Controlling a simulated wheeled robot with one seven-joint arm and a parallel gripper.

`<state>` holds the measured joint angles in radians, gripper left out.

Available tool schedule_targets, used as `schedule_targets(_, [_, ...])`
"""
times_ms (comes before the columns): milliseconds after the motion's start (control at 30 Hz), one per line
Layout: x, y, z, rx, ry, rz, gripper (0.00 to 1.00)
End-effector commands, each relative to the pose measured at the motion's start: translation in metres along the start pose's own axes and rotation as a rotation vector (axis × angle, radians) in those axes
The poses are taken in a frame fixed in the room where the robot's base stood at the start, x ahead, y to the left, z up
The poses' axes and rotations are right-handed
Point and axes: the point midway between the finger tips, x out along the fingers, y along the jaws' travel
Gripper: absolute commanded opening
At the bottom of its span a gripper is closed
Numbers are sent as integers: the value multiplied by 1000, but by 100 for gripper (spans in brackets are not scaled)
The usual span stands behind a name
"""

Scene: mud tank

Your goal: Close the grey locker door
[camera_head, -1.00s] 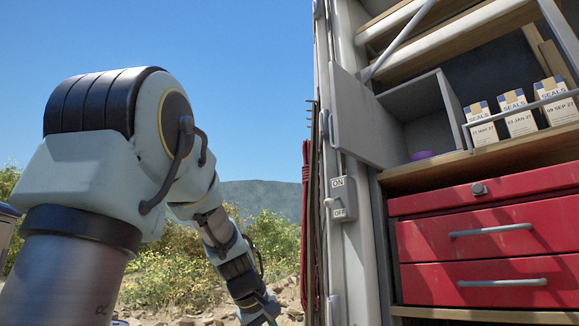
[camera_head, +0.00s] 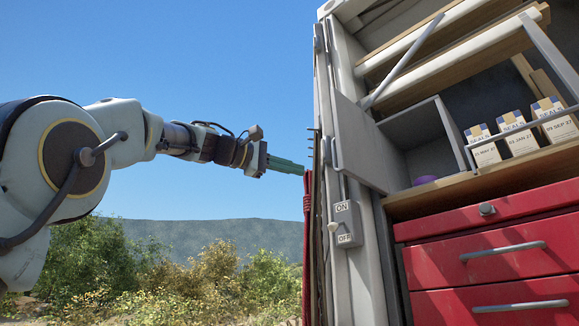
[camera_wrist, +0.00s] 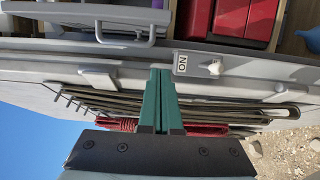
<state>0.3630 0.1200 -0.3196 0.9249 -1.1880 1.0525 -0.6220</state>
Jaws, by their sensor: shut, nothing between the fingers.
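The grey locker (camera_head: 437,125) is a small open-fronted box in the cabinet, with a purple item (camera_head: 425,180) inside. Its grey door (camera_head: 362,145) stands open, swung out toward the left. In the wrist view a grey panel with a bar handle (camera_wrist: 125,25), which looks like this door, lies at the top left. My gripper (camera_head: 302,169) has green fingers and is shut and empty. It points right at the cabinet's left side, left of the door and apart from it. In the wrist view its fingertips (camera_wrist: 159,72) are beside the ON/OFF switch box.
The switch box (camera_head: 346,224) is on the cabinet's side post. Hanging hoses and red cords (camera_head: 307,240) line the outer side. Open air lies left of the cabinet.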

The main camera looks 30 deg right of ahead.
Motion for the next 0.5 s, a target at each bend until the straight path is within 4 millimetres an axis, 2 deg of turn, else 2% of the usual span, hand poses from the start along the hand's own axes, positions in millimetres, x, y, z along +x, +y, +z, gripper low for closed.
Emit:
schedule_targets(100, [26,4,1,-4,-4,-2,0])
schedule_targets(333, [73,4,0,-3,-3,-3,0])
schedule_targets(500, [75,1,26,1,2,-1,0])
